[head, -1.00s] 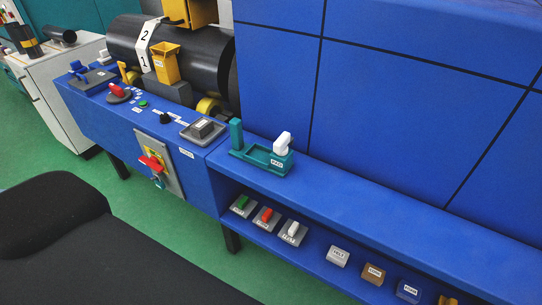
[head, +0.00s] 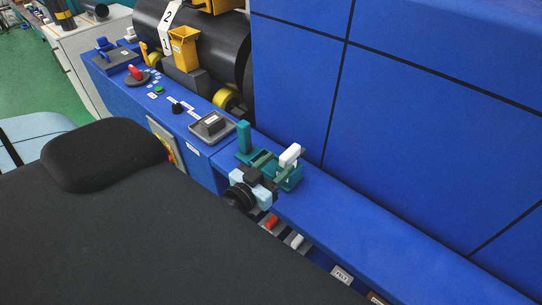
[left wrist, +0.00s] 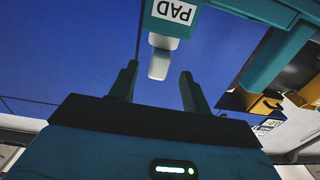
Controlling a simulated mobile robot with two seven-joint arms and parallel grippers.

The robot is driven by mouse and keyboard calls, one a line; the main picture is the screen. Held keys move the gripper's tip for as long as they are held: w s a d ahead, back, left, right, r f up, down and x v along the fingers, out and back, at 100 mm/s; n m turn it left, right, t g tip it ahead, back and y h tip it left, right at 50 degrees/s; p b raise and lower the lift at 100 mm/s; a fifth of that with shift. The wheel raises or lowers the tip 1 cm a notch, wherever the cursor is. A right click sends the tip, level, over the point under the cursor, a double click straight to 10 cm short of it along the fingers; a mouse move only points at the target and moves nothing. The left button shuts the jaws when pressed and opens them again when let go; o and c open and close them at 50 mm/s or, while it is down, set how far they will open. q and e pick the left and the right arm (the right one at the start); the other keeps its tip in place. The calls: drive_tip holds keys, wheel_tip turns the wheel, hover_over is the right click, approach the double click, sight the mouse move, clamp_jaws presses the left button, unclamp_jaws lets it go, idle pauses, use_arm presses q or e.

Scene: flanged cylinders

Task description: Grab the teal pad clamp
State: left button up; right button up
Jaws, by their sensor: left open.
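The teal pad clamp (head: 292,180) sits on the blue ledge right of the console. It has a teal post (head: 243,137) at its left end and a white handle (head: 290,155) on its right part. In the left wrist view the clamp's label reads PAD (left wrist: 174,12), and the white handle (left wrist: 160,62) points toward my fingers. My left gripper (head: 270,166) is at the clamp's front side and hides part of its base. In the left wrist view the gripper (left wrist: 159,76) is open, with the handle's end near the gap between the fingertips. Contact cannot be told.
A grey block on a tray (head: 211,125) stands left of the clamp. A yellow hopper (head: 185,48) and a black roller (head: 212,40) are behind the console. The lower shelf holds a red-handled piece (head: 271,222) and other small blocks. The ledge to the right is clear.

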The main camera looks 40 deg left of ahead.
sight(294, 150)
use_arm(q)
drive_tip(key=shift+w+d+r, duration=0.1)
drive_tip(key=shift+w+r, duration=0.05)
drive_tip(key=shift+w, duration=0.8)
drive_tip(key=shift+w+f, duration=0.2)
drive_tip(key=shift+w, duration=0.1)
drive_tip(key=shift+w+r, duration=0.1)
drive_tip(key=shift+w, duration=0.1)
drive_tip(key=w+p, duration=0.1)
drive_tip(key=w, duration=0.3)
drive_tip(key=shift+w+d, duration=0.1)
drive_tip(key=shift+d, duration=0.1)
drive_tip(key=shift+w, duration=0.2)
use_arm(e)
drive_tip(key=shift+w+d+r+t, duration=0.15)
drive_tip(key=shift+w+r+t, duration=0.05)
drive_tip(key=shift+w+r, duration=0.4)
drive_tip(key=shift+w+d+r+t, duration=0.1)
drive_tip(key=shift+w+r+t, duration=0.1)
drive_tip(key=shift+w+r, duration=0.4)
drive_tip(key=shift+f, duration=0.1)
use_arm(q)
clamp_jaws()
